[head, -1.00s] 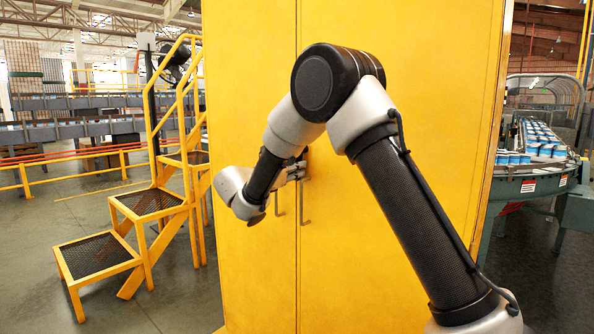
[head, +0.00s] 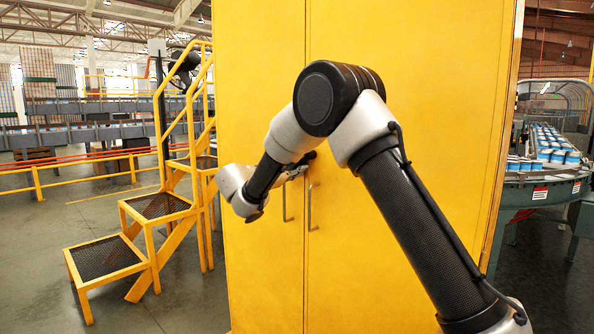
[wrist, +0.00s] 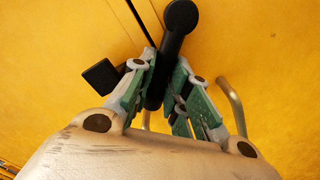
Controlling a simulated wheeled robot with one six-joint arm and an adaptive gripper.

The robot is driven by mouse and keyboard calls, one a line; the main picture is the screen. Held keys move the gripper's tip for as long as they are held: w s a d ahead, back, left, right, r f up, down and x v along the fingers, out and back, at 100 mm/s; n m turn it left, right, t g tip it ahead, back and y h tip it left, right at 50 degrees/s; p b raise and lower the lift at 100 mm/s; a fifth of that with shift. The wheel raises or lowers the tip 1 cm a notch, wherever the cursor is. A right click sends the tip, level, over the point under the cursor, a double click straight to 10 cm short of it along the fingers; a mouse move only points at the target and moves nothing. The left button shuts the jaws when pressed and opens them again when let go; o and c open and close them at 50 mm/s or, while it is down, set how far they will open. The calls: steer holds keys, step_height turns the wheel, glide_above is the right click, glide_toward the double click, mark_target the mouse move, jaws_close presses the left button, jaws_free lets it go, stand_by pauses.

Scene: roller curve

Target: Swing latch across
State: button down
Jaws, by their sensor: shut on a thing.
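The latch (wrist: 180,18) is a black bar with a round end in the wrist view, lying against the yellow cabinet doors. My gripper (wrist: 162,78) is shut on the latch's bar, with its green-padded fingers on both sides. The bar slants down and left from the round end. A separate black block (wrist: 100,76) sits left of the fingers, apart from the bar. In the head view my gripper (head: 296,171) is just left of the door seam, above the handles. There the latch is mostly hidden by my arm.
The yellow cabinet (head: 420,60) has two upright metal handles, left (head: 284,206) and right (head: 309,208), just below my gripper. Yellow steps (head: 160,205) stand left of the cabinet. A conveyor with blue-and-white items (head: 545,150) is at the right. Open floor lies at left.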

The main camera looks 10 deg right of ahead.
stand_by(0.4)
steer(key=c, duration=1.4)
jaws_free()
steer(key=shift+o, duration=0.2)
